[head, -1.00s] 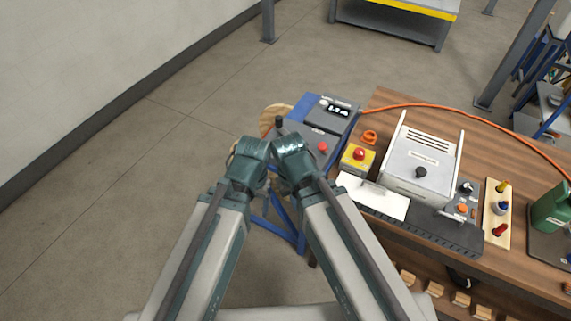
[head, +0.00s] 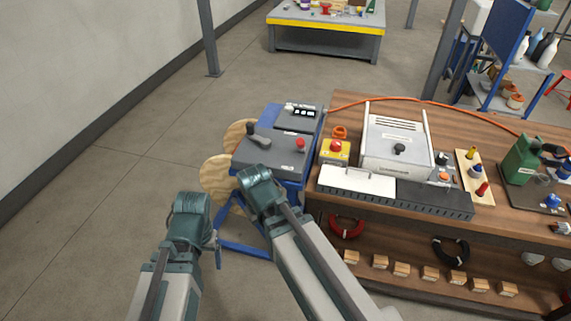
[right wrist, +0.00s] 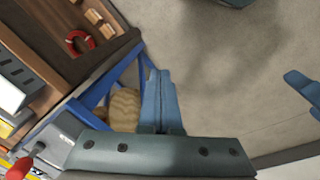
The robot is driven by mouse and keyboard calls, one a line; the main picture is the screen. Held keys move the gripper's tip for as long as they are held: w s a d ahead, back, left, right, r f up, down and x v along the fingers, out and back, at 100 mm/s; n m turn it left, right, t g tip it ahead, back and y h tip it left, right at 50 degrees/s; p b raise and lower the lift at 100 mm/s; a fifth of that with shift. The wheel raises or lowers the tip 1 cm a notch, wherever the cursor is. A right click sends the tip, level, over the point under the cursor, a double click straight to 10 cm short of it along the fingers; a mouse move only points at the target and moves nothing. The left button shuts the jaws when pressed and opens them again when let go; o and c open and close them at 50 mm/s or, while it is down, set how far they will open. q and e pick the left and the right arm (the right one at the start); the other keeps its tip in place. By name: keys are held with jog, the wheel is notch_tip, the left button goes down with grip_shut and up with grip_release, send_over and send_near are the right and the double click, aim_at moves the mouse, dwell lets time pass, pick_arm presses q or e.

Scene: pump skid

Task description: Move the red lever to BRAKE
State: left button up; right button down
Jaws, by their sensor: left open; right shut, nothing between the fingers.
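The red lever (head: 300,145) has a round red knob and stands on the right of a grey-topped console (head: 268,150) at the bench's left end. Its knob also shows at the lower left of the right wrist view (right wrist: 20,168). The console's labels are too small to read. My right gripper (right wrist: 160,75) is shut and empty, pointing down past the console's near side. In the head view its wrist hides its fingers, close in front of the console. My left gripper (head: 215,245) is open and empty, lower and left of the console, touching nothing visible.
A dark-handled lever (head: 258,138) stands on the same console, left of the red one. A yellow box with a red button (head: 335,148) sits close to its right on the wooden bench (head: 400,108). Floor at left is clear.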

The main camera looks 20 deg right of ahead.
jog(key=w+d+f+n+t+h+b, duration=0.2)
jog(key=w+d+f+n+h+b, duration=0.25)
jog(key=w+d+f+b, duration=0.25)
pick_arm(q)
notch_tip(320, 180, down, 9)
jog(key=shift+a, duration=0.25)
pick_arm(e)
jog(key=w+a+r+n+t+h, duration=0.2)
jog(key=w+r+n+t+h, duration=0.4)
jog(key=w+r+n, duration=0.3)
notch_tip(320, 180, up, 4)
jog(key=n, duration=0.6)
jog(key=shift+w+r, duration=0.15)
jog(key=shift+r, duration=0.05)
